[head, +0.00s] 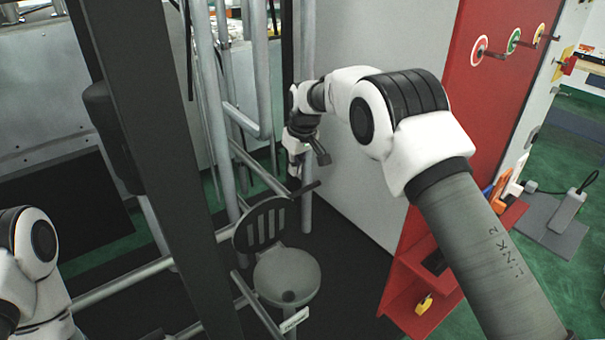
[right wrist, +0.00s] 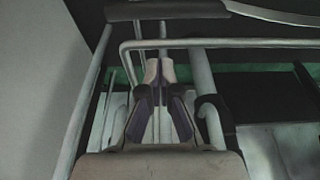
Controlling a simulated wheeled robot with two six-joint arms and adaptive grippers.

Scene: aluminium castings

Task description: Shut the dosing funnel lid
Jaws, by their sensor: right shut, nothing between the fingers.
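The dosing funnel (head: 287,277) is a round grey bowl with a dark hole, low between metal tubes in the head view. Its slotted grey lid (head: 262,228) stands raised at the bowl's back left edge, so the funnel is open. A dark bar (head: 306,188) sticks out at the lid's top right. My right gripper (head: 295,184) is shut and empty, just above and beside that bar; I cannot tell whether they touch. In the right wrist view its closed fingertips (right wrist: 160,66) point at tubes, with a dark bar across the top. My left gripper is out of view.
Vertical and slanting metal tubes (head: 262,70) surround the funnel. A thick dark post (head: 165,150) stands left of it. A grey panel (head: 365,190) and a red board (head: 490,90) with a red shelf (head: 405,300) rise on the right.

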